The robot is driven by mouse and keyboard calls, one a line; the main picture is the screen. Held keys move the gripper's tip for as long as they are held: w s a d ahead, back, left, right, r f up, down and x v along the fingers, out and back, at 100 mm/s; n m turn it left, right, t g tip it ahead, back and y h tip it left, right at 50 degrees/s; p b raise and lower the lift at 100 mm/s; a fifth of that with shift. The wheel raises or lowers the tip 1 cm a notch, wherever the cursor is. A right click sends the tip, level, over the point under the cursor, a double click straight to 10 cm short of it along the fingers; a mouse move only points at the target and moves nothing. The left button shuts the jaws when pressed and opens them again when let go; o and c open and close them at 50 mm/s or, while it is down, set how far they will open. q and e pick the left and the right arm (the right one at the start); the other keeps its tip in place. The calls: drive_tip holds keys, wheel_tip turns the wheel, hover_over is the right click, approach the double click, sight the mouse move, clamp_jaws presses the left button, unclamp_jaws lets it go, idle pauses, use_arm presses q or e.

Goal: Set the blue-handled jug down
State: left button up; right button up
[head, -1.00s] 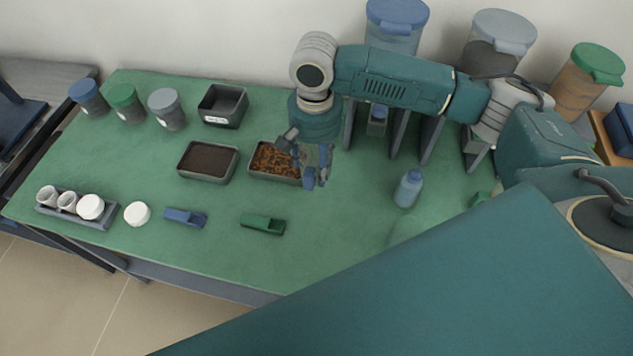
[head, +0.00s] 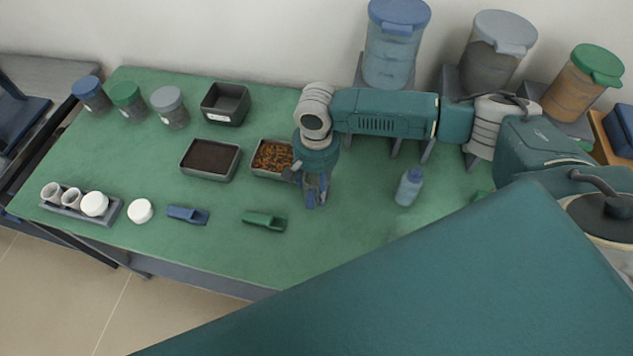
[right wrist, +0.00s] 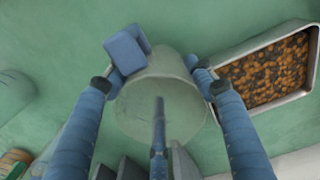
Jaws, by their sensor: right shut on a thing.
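The jug (right wrist: 165,105) is a pale translucent vessel with a blue handle (right wrist: 127,50), seen from above in the right wrist view. My right gripper (right wrist: 158,84) is shut on it, with one finger on either side of the body. In the head view the right gripper (head: 315,184) is low over the green table, just right of the tray of brown pellets (head: 271,174). The jug is mostly hidden there by the gripper, and I cannot tell whether its base touches the table. My left gripper is not in view.
A tray of dark material (head: 210,178), a blue scoop (head: 188,215) and a green scoop (head: 264,220) lie to the left. Large lidded canisters (head: 397,45) line the back. The table front of the gripper is clear.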

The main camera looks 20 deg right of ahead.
drive_tip(key=o, duration=0.7)
drive_tip(key=shift+f, duration=0.1)
drive_tip(key=o, duration=0.4)
drive_tip(key=shift+o, duration=0.2)
